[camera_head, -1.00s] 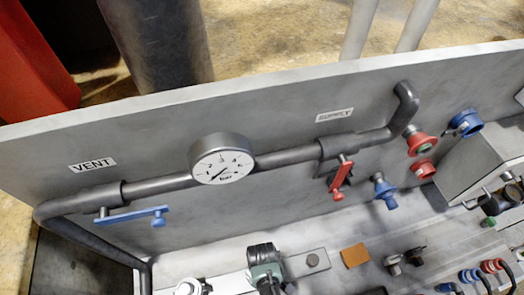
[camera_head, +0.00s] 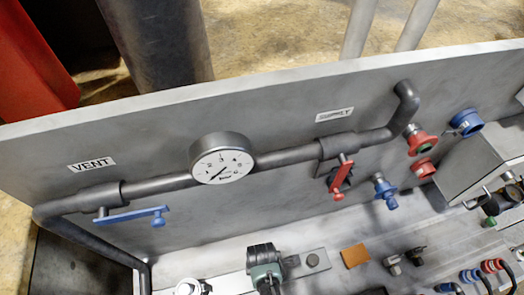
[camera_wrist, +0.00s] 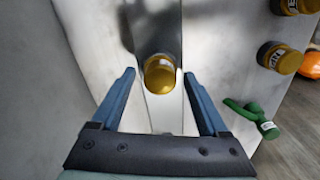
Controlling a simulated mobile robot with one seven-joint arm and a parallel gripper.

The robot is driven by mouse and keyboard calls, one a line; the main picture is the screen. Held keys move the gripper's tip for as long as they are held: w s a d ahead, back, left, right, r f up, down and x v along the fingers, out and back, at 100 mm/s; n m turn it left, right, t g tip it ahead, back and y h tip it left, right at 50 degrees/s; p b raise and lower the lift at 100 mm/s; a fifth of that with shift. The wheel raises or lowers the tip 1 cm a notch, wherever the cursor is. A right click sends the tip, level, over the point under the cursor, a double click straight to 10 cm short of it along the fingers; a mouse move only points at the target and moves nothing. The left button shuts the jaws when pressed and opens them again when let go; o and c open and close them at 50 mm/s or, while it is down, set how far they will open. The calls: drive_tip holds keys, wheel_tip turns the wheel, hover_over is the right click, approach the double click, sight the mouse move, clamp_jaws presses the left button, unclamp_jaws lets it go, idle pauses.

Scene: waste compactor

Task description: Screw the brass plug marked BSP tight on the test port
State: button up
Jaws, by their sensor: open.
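In the wrist view, my gripper (camera_wrist: 161,98) is open, with its two blue fingers spread apart. A brass plug (camera_wrist: 160,76) appears between and beyond the fingertips, with clear gaps on both sides and no visible contact. It sits against a grey panel strip with a dark shadow or fitting behind it. Its pale marking is too small to read. Two more brass pieces with labels, one at mid right (camera_wrist: 283,60) and one at top right (camera_wrist: 293,6), stand to the right. I cannot tell which is marked BSP. The test port cannot be made out for certain.
A green handle (camera_wrist: 255,117) sits right of my right finger. An orange object (camera_wrist: 313,64) is at the right edge. In the head view, a grey panel carries a gauge (camera_head: 222,165), a blue vent lever (camera_head: 130,214) and a red supply lever (camera_head: 340,180).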

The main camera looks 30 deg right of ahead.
drive_tip(key=n, duration=0.6)
clamp_jaws()
drive_tip(key=m, duration=0.6)
drive_tip(key=shift+m, duration=0.3)
drive_tip(key=shift+o, duration=0.4)
unclamp_jaws()
drive_tip(key=shift+c, duration=0.4)
drive_tip(key=shift+r, duration=3.5)
